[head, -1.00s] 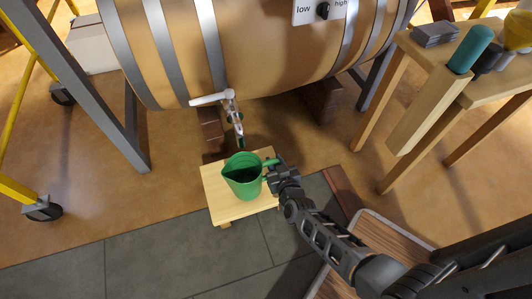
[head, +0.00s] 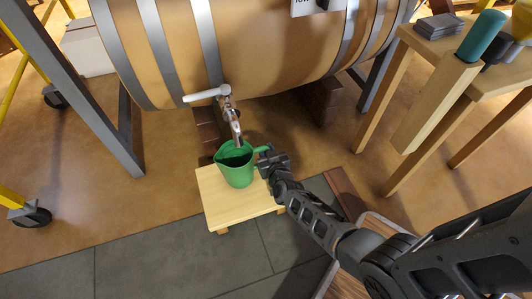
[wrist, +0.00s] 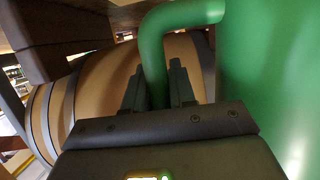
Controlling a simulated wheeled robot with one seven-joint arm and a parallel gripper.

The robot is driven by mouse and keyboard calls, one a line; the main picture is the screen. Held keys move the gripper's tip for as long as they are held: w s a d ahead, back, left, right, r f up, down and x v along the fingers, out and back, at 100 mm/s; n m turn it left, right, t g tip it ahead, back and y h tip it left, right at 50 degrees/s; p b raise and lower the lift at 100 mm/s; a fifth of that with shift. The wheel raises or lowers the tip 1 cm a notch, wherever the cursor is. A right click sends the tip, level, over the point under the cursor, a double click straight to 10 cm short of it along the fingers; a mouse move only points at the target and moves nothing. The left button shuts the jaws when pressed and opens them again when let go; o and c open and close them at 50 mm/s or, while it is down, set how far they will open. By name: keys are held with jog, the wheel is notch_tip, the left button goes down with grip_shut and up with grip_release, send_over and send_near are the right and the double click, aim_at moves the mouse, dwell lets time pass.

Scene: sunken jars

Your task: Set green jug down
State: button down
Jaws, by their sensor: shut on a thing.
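The green jug (head: 236,170) is upright in the head view, just below the barrel's tap (head: 230,112). It overlaps the back part of a small wooden stool (head: 240,206); I cannot tell whether its base touches the top. My gripper (head: 266,160) is at the jug's right side, shut on its handle. In the wrist view the gripper's fingers (wrist: 158,88) close around the green handle (wrist: 152,50), and the jug's body fills the right side. The jug's inside looks dark, and its contents cannot be told.
A large wooden barrel (head: 250,45) lies behind the stool on dark blocks (head: 318,103). A wooden table (head: 440,45) with a teal cylinder (head: 482,36) stands at right. Grey tiles (head: 150,265) in front are clear.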

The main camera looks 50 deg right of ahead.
jog(key=c, duration=1.4)
grip_release()
jog(key=shift+f, duration=0.1)
jog(key=o, duration=0.5)
jog(key=shift+c, duration=0.2)
jog(key=shift+r, duration=0.25)
jog(key=p+v, duration=0.5)
jog(key=v, duration=0.7)
